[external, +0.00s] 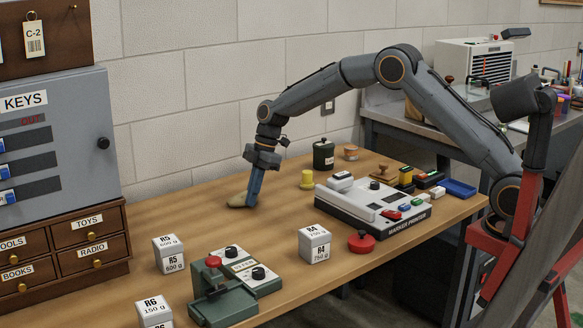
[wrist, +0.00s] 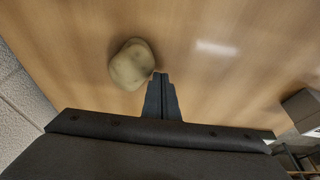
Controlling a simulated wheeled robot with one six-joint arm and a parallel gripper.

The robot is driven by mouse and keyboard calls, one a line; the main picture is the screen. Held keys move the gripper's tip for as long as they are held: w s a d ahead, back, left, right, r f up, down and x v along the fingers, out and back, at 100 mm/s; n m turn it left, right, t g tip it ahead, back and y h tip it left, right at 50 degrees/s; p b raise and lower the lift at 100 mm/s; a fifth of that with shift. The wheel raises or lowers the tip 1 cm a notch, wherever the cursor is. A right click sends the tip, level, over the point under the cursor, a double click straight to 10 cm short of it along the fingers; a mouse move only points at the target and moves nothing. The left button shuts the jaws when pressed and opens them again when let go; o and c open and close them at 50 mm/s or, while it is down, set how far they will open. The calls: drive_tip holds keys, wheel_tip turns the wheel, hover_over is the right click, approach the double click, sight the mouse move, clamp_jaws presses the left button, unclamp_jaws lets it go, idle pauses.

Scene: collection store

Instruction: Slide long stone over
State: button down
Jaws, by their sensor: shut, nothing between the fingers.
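In the wrist view the stone (wrist: 131,64) is just ahead and to the left of my fingertips.
White weight blocks R5 (external: 168,255) and R4 (external: 314,245) and a green device (external: 222,295) are in front. A key cabinet (external: 55,140) over drawers (external: 90,256) is left.

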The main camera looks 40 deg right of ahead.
idle(0.3)
drive_tip(key=a+b, duration=0.1)
drive_tip(key=a, duration=0.3)
drive_tip(key=shift+a+f, duration=0.1)
drive_tip(key=shift+a, duration=0.05)
drive_tip(key=v, duration=1)
drive_tip(key=w+a+m+t, duration=0.1)
drive_tip(key=w+a+m, duration=0.3)
drive_tip(key=w+a, duration=0.2)
drive_tip(key=x, duration=1)
drive_tip(key=shift+d+f+p, duration=0.25)
drive_tip(key=shift+d+p, duration=0.05)
drive_tip(key=d, duration=0.1)
drive_tip(key=s+d, duration=0.1)
drive_tip(key=shift+d+r+p, duration=0.1)
drive_tip(key=shift+d+p, duration=0.25)
drive_tip(key=shift+p, duration=0.05)
drive_tip(key=shift+s+d, duration=0.15)
drive_tip(key=shift+d, duration=0.4)
drive_tip(key=s+d, duration=0.1)
drive_tip(key=d, duration=0.2)
drive_tip(key=s+d+p, duration=0.1)
drive_tip(key=d, duration=0.1)
drive_tip(key=s+d, duration=0.1)
drive_tip(key=d, duration=0.2)
drive_tip(key=shift+d, duration=0.3)
